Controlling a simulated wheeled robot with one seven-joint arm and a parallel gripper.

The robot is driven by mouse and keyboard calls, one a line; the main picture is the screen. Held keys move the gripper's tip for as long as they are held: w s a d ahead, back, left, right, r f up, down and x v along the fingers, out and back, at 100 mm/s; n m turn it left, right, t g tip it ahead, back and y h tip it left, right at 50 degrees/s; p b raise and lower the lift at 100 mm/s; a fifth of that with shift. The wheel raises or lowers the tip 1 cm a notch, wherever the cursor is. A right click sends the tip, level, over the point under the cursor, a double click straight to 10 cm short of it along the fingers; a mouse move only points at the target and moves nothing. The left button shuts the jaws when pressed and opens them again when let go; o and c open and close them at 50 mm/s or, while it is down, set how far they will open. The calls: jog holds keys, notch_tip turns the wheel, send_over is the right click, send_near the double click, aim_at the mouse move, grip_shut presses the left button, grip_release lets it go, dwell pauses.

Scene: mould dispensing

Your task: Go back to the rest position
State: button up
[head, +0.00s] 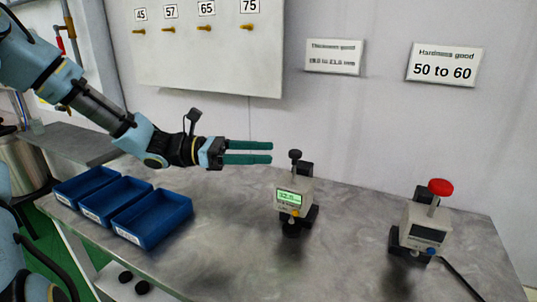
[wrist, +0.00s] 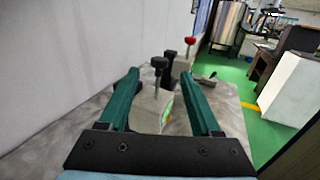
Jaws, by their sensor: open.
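My gripper (head: 271,152) has two green fingers. It is open and empty, held above the grey table (head: 240,255) and pointing right in the head view. A thickness gauge (head: 290,198) with a lit green display stands to the right of the fingertips and a little below them. In the wrist view the fingers (wrist: 163,80) are spread apart, and the gauge (wrist: 150,113) shows in the gap between them, beyond the gripper. Nothing is held between the fingers.
A hardness tester (head: 423,228) with a red knob stands at the table's right. Three blue trays (head: 168,232) sit at the left, below my arm. A board with numbered pegs (head: 200,60) and signs (head: 444,64) hang on the wall behind. The table between trays and gauge is clear.

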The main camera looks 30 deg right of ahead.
dwell(0.4)
jog(key=s+a+f+m+t+y, duration=0.1)
jog(key=a+f+m+t+y, duration=0.35)
jog(key=a+f+y, duration=0.55)
jog(key=w+a+r+m+t+y, duration=0.1)
jog(key=w+a+m+t+y, duration=0.1)
jog(key=a, duration=1)
jog(key=w+a+r+m+t+y, duration=0.1)
jog(key=w+a+m+t, duration=0.3)
jog(key=a, duration=0.8)
jog(key=shift+a+m+t+y, duration=0.3)
jog(key=shift+m+t+y, duration=0.45)
jog(key=shift+m+y, duration=0.1)
